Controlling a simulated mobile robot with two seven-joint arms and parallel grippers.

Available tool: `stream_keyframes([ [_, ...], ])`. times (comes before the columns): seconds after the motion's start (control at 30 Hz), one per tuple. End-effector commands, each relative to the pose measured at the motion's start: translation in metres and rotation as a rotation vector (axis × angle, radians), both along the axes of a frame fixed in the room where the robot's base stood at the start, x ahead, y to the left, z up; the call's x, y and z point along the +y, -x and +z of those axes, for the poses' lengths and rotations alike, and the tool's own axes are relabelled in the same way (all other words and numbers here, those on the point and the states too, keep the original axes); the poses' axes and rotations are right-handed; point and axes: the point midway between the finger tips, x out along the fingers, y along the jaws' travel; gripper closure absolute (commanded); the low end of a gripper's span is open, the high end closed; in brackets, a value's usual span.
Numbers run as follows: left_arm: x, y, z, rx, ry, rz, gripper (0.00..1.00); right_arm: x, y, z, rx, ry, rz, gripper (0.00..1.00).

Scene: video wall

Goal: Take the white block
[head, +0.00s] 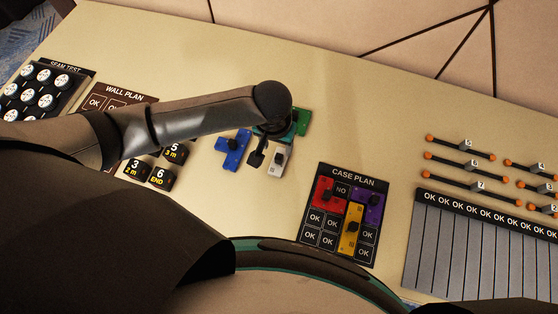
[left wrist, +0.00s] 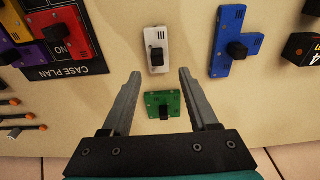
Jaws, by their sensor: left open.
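The white block (head: 278,160) lies on the beige table, with a black knob on it. It also shows in the left wrist view (left wrist: 157,42), just beyond my fingertips and roughly centred between their lines. My left gripper (left wrist: 160,74) is open and empty, its two fingers apart on either side. In the head view my left gripper (head: 264,150) hangs beside the white block and partly covers it. The wrist view does not settle how high the fingers are above the table. My right gripper is not in view.
A green block (left wrist: 163,103) lies between my left fingers, nearer the palm. A blue block (head: 233,150) lies left of the white one. The case plan board (head: 318,241) with red, purple and yellow blocks is at the right. Black numbered blocks (head: 161,178) stand further left.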

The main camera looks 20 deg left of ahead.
Motion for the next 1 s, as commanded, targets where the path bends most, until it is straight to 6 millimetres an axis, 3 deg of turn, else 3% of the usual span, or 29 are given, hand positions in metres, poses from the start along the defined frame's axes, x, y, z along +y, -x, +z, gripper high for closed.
stream_keyframes([
  [0.17, -0.001, -0.001, -0.013, 0.0, 0.0, 0.0, 0.4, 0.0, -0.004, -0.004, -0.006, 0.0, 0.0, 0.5],
  [0.4, -0.003, -0.002, -0.049, -0.001, -0.001, 0.001, 0.4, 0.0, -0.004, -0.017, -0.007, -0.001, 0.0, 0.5],
  [0.73, -0.004, -0.003, -0.055, -0.002, 0.0, -0.001, 0.4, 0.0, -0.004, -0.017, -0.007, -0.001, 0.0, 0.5],
  [1.0, -0.003, -0.003, -0.055, -0.002, 0.0, -0.001, 0.69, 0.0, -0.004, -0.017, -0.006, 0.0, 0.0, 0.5],
])
